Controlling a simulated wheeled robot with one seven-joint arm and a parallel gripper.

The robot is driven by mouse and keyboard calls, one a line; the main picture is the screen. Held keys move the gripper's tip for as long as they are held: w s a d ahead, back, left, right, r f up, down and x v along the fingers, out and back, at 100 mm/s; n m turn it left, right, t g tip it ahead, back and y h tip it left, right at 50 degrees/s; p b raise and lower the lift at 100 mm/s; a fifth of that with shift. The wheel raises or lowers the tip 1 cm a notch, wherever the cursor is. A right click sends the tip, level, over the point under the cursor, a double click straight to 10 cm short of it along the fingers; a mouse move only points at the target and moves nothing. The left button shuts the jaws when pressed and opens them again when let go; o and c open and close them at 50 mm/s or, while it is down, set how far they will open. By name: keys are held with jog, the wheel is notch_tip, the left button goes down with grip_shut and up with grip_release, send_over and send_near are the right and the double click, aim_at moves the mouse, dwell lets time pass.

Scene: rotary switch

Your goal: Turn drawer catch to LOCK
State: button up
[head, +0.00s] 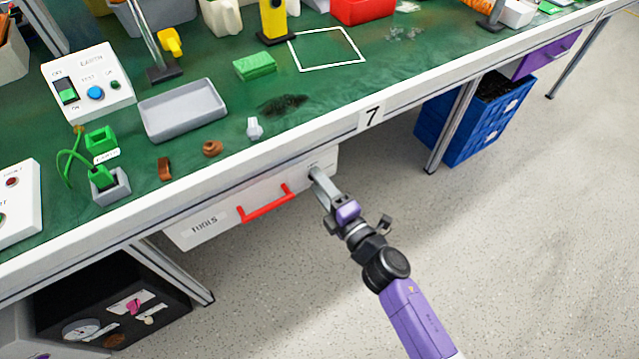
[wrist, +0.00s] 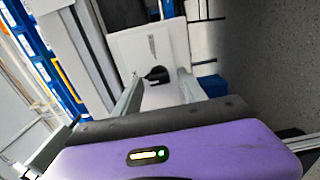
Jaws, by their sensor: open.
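The drawer (head: 222,217) is a white front marked TOOLS, with a red handle (head: 266,204), under the bench's front edge. My gripper (head: 316,172) is at the drawer's right end and covers the catch in the head view. In the wrist view the catch is a small black knob (wrist: 157,75) on the white drawer front (wrist: 126,50). The two grey fingers of my gripper are spread, one on each side of the knob. I see a gap around the knob; whether a finger touches it I cannot tell. The lettering near it is too small to read.
The green bench top (head: 290,125) overhangs the drawer, with a white front edge marked 7. A grey tray (head: 182,110) and several small parts lie on it. A blue crate (head: 470,125) stands under the bench at the right. The floor in front is clear.

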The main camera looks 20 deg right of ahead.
jog(key=s+d, duration=0.1)
jog(key=s, duration=0.6)
jog(key=shift+s, duration=0.4)
jog(key=s+r+m+g+h, duration=0.1)
jog(key=s+r+m, duration=0.3)
jog(key=s+m, duration=0.45)
jog(key=s+r+m+g, duration=0.1)
jog(key=s+r+m, duration=0.35)
jog(key=s, duration=0.75)
jog(key=s+r+m+g+h, duration=0.1)
jog(key=s+r+m, duration=0.2)
jog(key=s+m, duration=0.55)
notch_tip(320, 180, up, 16)
jog(key=n+p, duration=0.2)
jog(key=p, duration=1.3)
jog(key=shift+s+a+f, duration=0.2)
jog(key=shift+s+a, duration=0.1)
